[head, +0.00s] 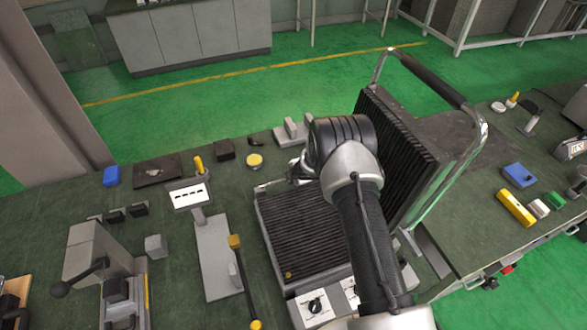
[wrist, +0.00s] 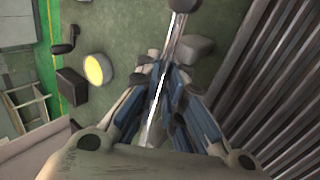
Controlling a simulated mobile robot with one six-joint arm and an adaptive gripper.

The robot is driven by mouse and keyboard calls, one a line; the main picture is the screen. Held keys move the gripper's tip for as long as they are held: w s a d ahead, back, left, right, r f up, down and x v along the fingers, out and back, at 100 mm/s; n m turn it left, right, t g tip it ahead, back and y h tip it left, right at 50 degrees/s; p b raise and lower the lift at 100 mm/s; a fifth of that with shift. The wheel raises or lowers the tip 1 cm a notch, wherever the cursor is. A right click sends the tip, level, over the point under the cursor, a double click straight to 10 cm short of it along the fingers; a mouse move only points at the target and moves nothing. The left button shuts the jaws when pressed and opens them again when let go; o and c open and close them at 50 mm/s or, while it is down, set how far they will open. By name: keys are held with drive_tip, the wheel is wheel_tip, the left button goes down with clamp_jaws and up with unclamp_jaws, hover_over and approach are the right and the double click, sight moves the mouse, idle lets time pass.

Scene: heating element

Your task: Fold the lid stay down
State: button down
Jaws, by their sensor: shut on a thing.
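The lid stay (wrist: 177,28) is a thin shiny metal rod in the wrist view, running from the top middle down between my fingers. My gripper (wrist: 166,72), with blue finger pads, is shut on the rod. In the head view my arm hides most of the gripper and the stay. The grill's ribbed lid (head: 400,150) stands raised and tilted, with a dark-gripped metal handle (head: 430,78) at its top. The ribbed lower plate (head: 290,235) lies flat below, and dark ribs (wrist: 275,80) fill the right of the wrist view.
A yellow-topped round button (head: 254,161) and a black block (head: 224,150) lie left of the grill. A sign on a stand (head: 188,196) and an upright yellow-ended lever (head: 240,270) are further left. A blue box (head: 520,175) and yellow block (head: 516,207) lie at right.

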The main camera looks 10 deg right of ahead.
drive_tip(key=shift+p, duration=0.35)
drive_tip(key=c, duration=1.7)
unclamp_jaws()
drive_tip(key=shift+f, duration=0.1)
drive_tip(key=v, duration=1.2)
